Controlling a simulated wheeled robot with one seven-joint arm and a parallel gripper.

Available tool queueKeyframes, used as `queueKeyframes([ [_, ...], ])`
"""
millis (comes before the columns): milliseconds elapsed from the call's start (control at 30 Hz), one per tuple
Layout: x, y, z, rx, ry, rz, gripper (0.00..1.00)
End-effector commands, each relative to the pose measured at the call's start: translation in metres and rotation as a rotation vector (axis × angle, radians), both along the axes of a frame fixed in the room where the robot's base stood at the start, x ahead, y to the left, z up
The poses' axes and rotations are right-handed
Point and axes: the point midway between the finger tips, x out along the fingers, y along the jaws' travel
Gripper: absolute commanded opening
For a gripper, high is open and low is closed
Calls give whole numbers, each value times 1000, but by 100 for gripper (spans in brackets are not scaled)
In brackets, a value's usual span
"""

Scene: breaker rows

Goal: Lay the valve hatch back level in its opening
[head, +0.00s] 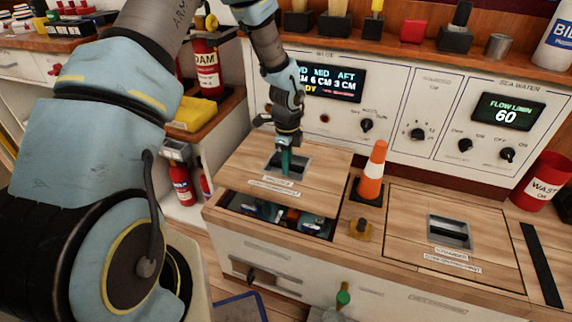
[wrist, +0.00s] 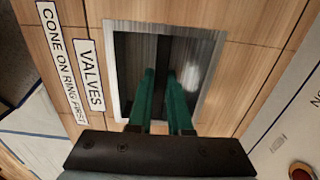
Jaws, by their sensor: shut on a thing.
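The valve hatch (head: 322,183) is a wooden panel with a recessed metal handle pocket and labels reading "VALVES" and "CONE ON RING FIRST". It covers the back of its opening (head: 322,227); the front strip is uncovered, showing blue-grey parts inside. The hatch appears above the rim; I cannot tell how tilted it is. My gripper (head: 285,163) reaches down into the pocket. In the wrist view, the green fingers of my gripper (wrist: 166,88) straddle a dark bar in the hatch (wrist: 258,25) and are shut on it. The hatch's underside is hidden.
An orange-and-white cone (head: 372,172) stands close to the hatch's right side, with a yellow knob-like piece (head: 361,229) in front. A second hatch (head: 400,215) lies to the right. The control panel (head: 415,85) rises behind.

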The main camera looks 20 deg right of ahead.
Motion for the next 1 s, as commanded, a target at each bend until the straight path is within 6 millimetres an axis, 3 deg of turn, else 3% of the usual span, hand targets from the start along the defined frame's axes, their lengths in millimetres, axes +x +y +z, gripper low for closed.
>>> queueKeyframes([
  [167, 1, 0, 2, -1, -2, 0, 0],
  [700, 1, -1, -46, -2, -2, 1, 0],
  [1000, 2, 0, -57, -2, -4, 1, 0],
])
